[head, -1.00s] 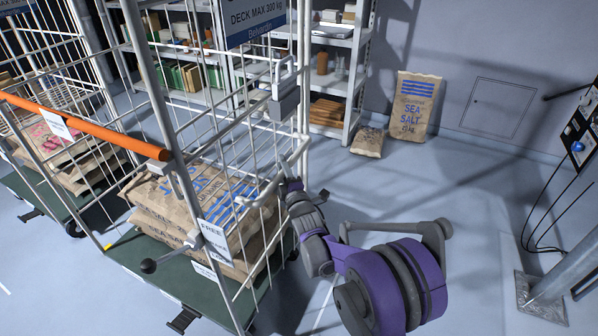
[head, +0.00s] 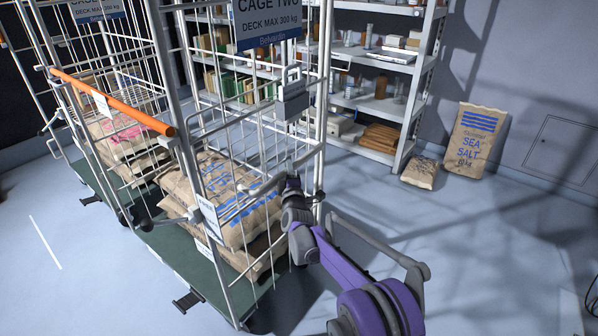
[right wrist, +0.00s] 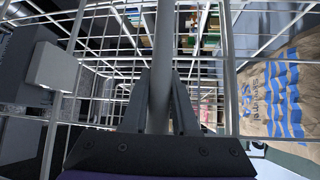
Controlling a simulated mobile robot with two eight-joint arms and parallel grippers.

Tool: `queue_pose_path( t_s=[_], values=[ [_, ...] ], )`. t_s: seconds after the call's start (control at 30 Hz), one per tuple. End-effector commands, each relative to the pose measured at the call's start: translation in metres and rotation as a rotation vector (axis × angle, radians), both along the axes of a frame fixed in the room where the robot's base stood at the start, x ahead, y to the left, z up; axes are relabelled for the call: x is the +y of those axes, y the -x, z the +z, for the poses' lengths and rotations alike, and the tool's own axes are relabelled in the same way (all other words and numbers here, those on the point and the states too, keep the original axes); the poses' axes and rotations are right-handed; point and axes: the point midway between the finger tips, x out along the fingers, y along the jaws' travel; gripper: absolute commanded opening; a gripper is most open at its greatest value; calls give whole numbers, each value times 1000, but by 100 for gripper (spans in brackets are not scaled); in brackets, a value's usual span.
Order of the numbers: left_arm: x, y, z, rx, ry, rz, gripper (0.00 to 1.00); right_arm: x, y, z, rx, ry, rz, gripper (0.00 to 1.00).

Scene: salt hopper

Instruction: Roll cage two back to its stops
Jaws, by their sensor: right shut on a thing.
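Cage two (head: 172,95) is a white wire roll cage with a green deck (head: 200,275), named by a blue sign (head: 268,22) reading "CAGE TWO, DECK MAX 300 kg". Stacked brown salt sacks (head: 232,190) lie on its deck; they also show at the right of the right wrist view (right wrist: 285,95). My right gripper (head: 290,186) is at the cage's near right side. In the right wrist view my fingers (right wrist: 160,105) are shut around an upright grey bar (right wrist: 163,50) of the cage. My left gripper is out of view. I cannot make out the stops.
Another caged load of sacks (head: 125,140) stands behind an orange bar (head: 110,98) at the left. Grey shelves (head: 405,110) are at the back. A sea salt sack (head: 475,140) leans on the wall beside a smaller sack (head: 420,172). Floor at the right is clear.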

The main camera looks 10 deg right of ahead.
Motion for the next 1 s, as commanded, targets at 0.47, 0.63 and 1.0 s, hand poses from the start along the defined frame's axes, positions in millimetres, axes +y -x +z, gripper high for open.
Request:
queue_pose_path(
  t_s=[0.47,0.63,1.0],
  values=[
    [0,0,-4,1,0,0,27,8,-13,-6,9,-2,-1,0],
    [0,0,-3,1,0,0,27,8,-13,-6,9,-2,-2,0],
    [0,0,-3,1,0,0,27,8,-13,-3,5,-2,-2,57]
  ],
)
